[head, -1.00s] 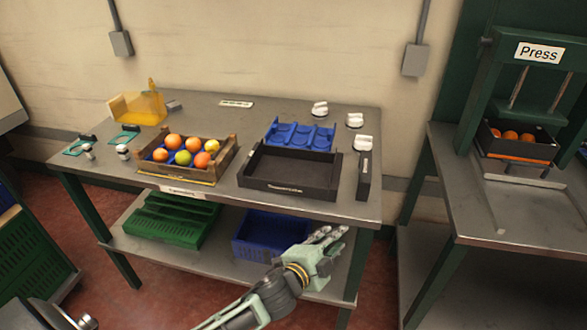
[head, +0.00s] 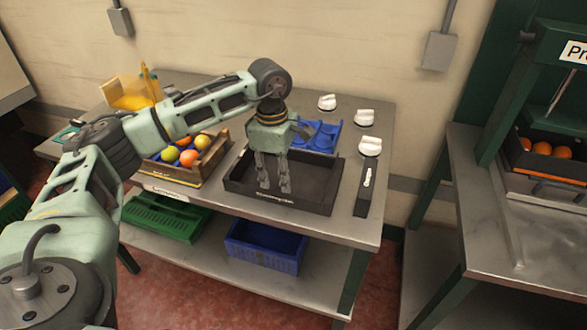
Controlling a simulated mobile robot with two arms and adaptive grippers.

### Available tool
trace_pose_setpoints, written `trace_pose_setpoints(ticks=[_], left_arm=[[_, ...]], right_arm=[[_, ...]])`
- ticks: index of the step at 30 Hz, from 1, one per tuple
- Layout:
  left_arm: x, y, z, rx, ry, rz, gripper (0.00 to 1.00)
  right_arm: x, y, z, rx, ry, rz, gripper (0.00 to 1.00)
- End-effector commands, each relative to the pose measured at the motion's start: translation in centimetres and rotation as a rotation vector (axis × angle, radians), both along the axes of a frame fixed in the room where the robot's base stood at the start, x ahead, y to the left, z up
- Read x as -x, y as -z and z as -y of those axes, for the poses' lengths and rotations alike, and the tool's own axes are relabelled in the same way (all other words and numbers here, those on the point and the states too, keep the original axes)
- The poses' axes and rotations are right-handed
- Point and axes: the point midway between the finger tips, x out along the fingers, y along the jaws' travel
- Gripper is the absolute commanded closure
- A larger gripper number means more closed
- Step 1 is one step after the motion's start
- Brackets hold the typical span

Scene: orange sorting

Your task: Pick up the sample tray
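A black open tray (head: 232,186) with an unclear label on its front wall sits on the table and looks empty. A blue tray with round hollows (head: 325,134) lies behind it. I cannot read which one is labelled as the sample tray. My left gripper (head: 275,187) hangs over the black tray, fingers pointing down and apart, with nothing between them. Its fingertips overlap the tray's interior in the picture; I cannot tell whether they touch it. My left arm hides part of the fruit crate and the blue tray's left part. My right gripper is not in view.
A wooden crate (head: 214,160) with several fruits stands left of the black tray. Green (head: 165,219) and blue (head: 266,250) crates are on the lower shelf. A press stands at right.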

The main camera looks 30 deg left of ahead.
Motion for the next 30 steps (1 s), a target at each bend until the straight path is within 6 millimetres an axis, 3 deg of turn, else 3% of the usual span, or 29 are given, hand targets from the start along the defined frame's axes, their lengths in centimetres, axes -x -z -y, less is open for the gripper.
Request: trace_pose_setpoints(ticks=[4,19,27,30], left_arm=[[0.3,0.4,-1.6,-0.049,-0.004,-0.015,0.72],[0.7,6.7,-1.2,-0.045,-0.004,-0.014,0.72],[0.6,7.3,-1.1,-0.044,-0.003,-0.01,0.72],[0.6,7.3,-1.1,-0.044,-0.003,-0.01,0.79]], right_arm=[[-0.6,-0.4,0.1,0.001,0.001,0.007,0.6],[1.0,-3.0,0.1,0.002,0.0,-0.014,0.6],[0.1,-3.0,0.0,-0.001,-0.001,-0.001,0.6],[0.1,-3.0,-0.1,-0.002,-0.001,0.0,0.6]])
